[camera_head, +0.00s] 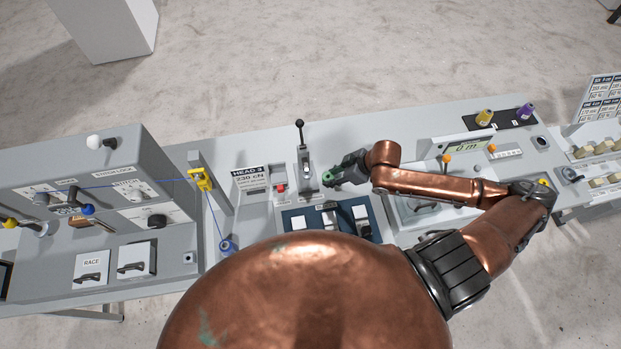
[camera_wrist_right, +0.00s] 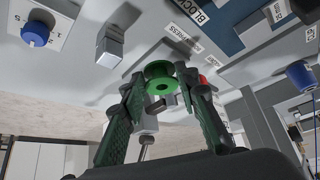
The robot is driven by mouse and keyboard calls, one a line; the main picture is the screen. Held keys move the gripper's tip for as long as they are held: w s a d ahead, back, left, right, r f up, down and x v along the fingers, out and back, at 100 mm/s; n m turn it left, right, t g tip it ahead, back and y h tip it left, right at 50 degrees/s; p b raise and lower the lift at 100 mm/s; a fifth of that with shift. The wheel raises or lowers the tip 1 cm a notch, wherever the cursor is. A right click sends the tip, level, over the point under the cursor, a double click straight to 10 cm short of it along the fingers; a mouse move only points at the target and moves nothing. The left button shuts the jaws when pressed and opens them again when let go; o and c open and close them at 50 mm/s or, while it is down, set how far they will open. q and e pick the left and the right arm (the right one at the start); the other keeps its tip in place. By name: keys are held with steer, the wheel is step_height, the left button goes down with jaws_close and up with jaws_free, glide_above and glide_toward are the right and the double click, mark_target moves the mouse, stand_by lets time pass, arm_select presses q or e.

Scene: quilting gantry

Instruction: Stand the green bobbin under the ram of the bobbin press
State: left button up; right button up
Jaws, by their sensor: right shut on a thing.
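The green bobbin (camera_wrist_right: 158,70) is between the fingertips of my right gripper (camera_wrist_right: 155,90) in the right wrist view. In the head view my right gripper (camera_head: 340,174) is just right of the bobbin press (camera_head: 305,165), a small upright stand with a black-knobbed lever. The bobbin is close to the press, but I cannot tell whether it is under the ram. The fingers hide part of the bobbin. My left gripper is out of view.
A dark blue panel with white blocks (camera_head: 361,212) lies in front of the press. A red button (camera_head: 281,188) is to its left. A yellow thread guide (camera_head: 201,180) and blue spool (camera_head: 228,247) stand further left. Yellow (camera_head: 484,117) and purple (camera_head: 525,111) spools stand at back right.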

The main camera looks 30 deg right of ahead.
step_height(320, 180, down, 6)
steer(key=shift+f, duration=0.1)
steer(key=w+a, duration=0.2)
steer(key=w, duration=0.1)
steer(key=shift+a+r+p, duration=0.2)
steer(key=shift+a+p, duration=0.1)
steer(key=shift+p, duration=0.1)
steer(key=w+a, duration=0.1)
steer(key=w+a+p, duration=0.1)
steer(key=w, duration=0.1)
steer(key=shift+a+f, duration=0.35)
steer(key=shift+a, duration=0.05)
steer(key=shift+f, duration=0.25)
